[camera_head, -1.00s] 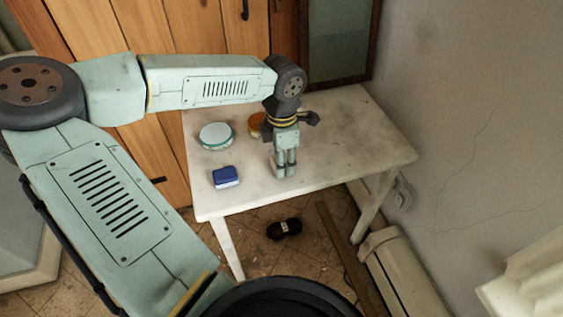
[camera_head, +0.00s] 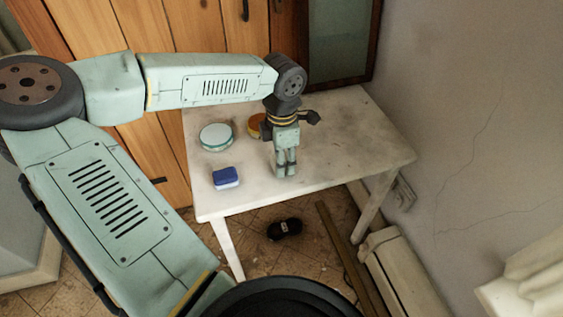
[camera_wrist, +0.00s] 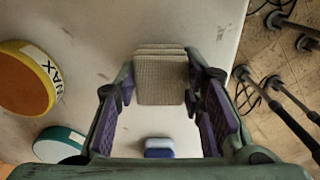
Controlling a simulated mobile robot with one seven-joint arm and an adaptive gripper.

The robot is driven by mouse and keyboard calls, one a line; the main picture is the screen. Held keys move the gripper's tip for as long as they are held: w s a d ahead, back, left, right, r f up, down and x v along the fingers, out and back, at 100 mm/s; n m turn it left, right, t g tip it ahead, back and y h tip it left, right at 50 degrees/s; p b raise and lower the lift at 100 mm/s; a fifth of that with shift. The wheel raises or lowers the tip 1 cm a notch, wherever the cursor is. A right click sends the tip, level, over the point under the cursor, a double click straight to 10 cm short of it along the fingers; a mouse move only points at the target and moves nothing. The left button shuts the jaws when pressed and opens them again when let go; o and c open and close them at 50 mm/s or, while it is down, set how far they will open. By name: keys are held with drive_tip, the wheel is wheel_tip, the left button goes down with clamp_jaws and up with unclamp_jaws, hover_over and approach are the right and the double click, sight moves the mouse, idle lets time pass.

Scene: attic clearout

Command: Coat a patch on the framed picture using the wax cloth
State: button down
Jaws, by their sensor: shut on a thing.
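The wax cloth (camera_wrist: 161,80) is a beige, ribbed, folded pad at the table's edge in the wrist view. My gripper (camera_wrist: 160,72) is shut on it, with a purple-padded finger on each side. In the head view my gripper (camera_head: 286,171) points down at the front of the white table, and the cloth cannot be made out there. A dark-framed greenish panel (camera_head: 340,40) stands upright behind the table; I cannot tell whether it is the framed picture. An orange tin marked WAX (camera_wrist: 27,82) lies left of my gripper in the wrist view, partly hidden behind it in the head view (camera_head: 255,126).
The worn white table (camera_head: 350,135) is clear on its right. A teal-rimmed tin (camera_head: 215,136) and a blue-and-white block (camera_head: 226,178) sit on its left. A black object (camera_head: 285,229) and a plank (camera_head: 342,250) lie on the floor. A wall bounds the right.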

drive_tip(key=shift+r+p, duration=1.2)
drive_tip(key=shift+r, duration=1)
drive_tip(key=c, duration=2.2)
unclamp_jaws()
drive_tip(key=o, duration=0.6)
drive_tip(key=c, duration=0.6)
